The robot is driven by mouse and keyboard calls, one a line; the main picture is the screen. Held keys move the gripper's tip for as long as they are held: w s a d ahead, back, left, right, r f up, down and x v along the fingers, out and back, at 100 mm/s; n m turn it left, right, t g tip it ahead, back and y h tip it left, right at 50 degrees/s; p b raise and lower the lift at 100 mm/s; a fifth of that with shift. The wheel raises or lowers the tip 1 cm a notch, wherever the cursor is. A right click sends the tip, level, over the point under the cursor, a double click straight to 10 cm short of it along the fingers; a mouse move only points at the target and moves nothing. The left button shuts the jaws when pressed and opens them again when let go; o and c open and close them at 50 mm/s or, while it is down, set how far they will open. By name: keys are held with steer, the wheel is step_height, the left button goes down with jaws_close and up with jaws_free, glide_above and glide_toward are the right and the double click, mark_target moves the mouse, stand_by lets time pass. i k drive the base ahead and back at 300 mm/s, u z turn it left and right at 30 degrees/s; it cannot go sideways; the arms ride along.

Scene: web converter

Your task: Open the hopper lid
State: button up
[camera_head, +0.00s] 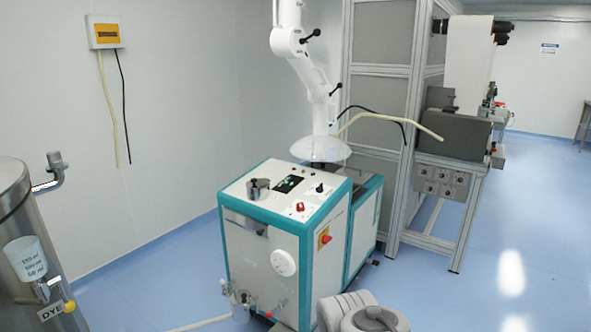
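A white and teal machine (262,245) stands on the floor in the middle of the head view. Grey rounded links of my arm show at the bottom edge. My gripper is not in view.
A steel tank (30,262) with a bottle and a tap stands at the left edge. A metal-framed cabinet (380,110) and a grey roller machine (453,137) stand behind at the right. Hoses and fittings project low from the machine's front. Blue floor at the right is clear.

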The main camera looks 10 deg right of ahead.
mark_target(360, 177)
steer(key=z, duration=0.2)
steer(key=i, duration=0.3)
steer(key=z, duration=1.1)
steer(key=i, duration=1.35)
steer(key=z, duration=0.55)
steer(key=i, duration=1.75)
steer(key=u, duration=0.65)
steer(key=i, duration=0.85)
steer(key=u, duration=1.55)
steer(key=i, duration=0.7)
steer(key=u, duration=0.65)
